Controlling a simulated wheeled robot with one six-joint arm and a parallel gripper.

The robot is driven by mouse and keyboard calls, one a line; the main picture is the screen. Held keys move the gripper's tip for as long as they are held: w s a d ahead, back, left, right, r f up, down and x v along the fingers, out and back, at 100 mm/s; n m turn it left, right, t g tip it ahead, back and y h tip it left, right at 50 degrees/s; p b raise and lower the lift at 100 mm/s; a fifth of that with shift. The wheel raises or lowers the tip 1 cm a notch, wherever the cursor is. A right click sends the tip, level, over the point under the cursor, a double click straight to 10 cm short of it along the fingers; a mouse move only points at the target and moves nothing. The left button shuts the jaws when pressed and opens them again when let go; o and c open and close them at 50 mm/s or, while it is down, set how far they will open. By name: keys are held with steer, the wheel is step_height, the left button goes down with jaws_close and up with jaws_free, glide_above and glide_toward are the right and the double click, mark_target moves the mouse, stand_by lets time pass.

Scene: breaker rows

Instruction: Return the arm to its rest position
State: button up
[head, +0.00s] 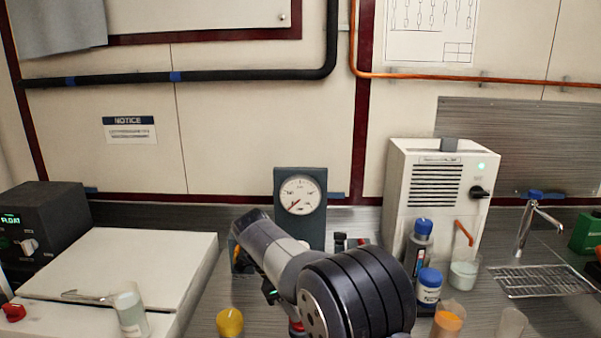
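My arm reaches up from the bottom middle of the head view, with a large black ribbed joint in front and a grey link leaning to the upper left. It is bent over the worktop (205,300), in front of a dial gauge (300,195) on a dark upright stand. My gripper's fingers cannot be made out; they are hidden behind the arm or out of the frame. Whether it holds anything does not show.
Right of my arm stand a white box unit (438,195) with a black knob, a blue-capped bottle (419,245), a white blue-lidded jar (429,287) and an orange-filled beaker (448,318). At left are a pale flat-topped unit (120,265), a glass beaker (130,312) and a yellow cup (229,322).

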steer(key=shift+x, duration=1.05)
steer(key=shift+d+f, duration=0.15)
steer(key=shift+f, duration=0.2)
steer(key=n+t+b, duration=0.1)
steer(key=n, duration=0.1)
steer(key=n+t+b, duration=0.1)
steer(key=n, duration=0.2)
steer(key=shift+s, duration=0.2)
steer(key=shift+r+n+t+y, duration=0.15)
steer(key=shift+n+t+y, duration=0.4)
steer(key=shift+n, duration=1.15)
